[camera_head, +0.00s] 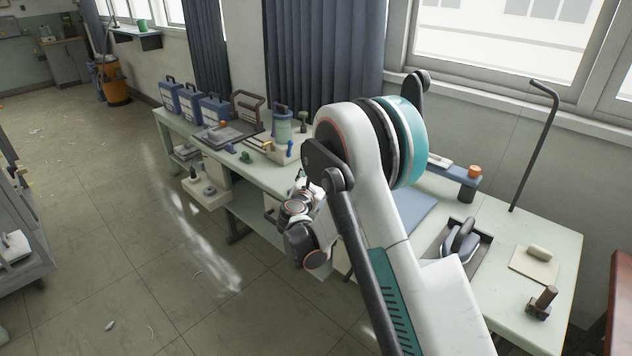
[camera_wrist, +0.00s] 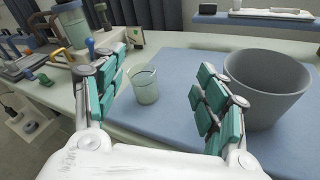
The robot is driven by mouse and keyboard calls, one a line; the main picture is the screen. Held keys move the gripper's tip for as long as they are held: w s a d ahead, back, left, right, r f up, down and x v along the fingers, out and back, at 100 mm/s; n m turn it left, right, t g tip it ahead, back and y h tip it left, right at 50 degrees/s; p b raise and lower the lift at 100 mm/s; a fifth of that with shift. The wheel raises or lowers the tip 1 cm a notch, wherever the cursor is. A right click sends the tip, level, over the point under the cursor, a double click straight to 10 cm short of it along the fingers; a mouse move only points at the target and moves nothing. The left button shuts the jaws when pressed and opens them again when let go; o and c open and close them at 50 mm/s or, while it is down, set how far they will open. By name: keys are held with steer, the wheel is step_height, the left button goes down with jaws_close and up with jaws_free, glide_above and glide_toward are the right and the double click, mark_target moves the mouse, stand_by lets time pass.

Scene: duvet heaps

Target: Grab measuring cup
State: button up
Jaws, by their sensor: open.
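The measuring cup (camera_wrist: 145,86) is a small, clear, pale-green cup. It stands upright on a blue mat (camera_wrist: 180,65) in the wrist view, just left of the picture's middle. My gripper (camera_wrist: 162,68) is open, with its teal-padded fingers spread wide and nothing held. The cup shows in the gap between the fingers, nearer the left finger, and appears a little beyond them. In the head view my arm hides the cup, and the fingers cannot be made out.
A large grey pot (camera_wrist: 266,90) stands on the mat close to my right finger. A blue shelf (camera_wrist: 255,18) runs behind.

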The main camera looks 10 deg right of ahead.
steer(key=w+a+f+n+t, duration=0.2)
steer(key=a+f+n, duration=0.25)
steer(key=f, duration=0.35)
steer(key=shift+n, duration=0.45)
steer(key=x, duration=0.3)
steer(key=b+x, duration=0.1)
steer(key=x, duration=0.1)
steer(key=b+x, duration=0.1)
steer(key=x, duration=0.2)
steer(key=shift+w+d, duration=0.1)
steer(key=shift+d, duration=0.35)
steer(key=b+x, duration=0.2)
steer(key=x, duration=0.2)
steer(key=shift+d, duration=0.25)
steer(key=shift+w+d+r, duration=0.1)
steer(key=shift+w+d, duration=0.1)
steer(key=shift+w, duration=0.3)
steer(key=c, duration=1.2)
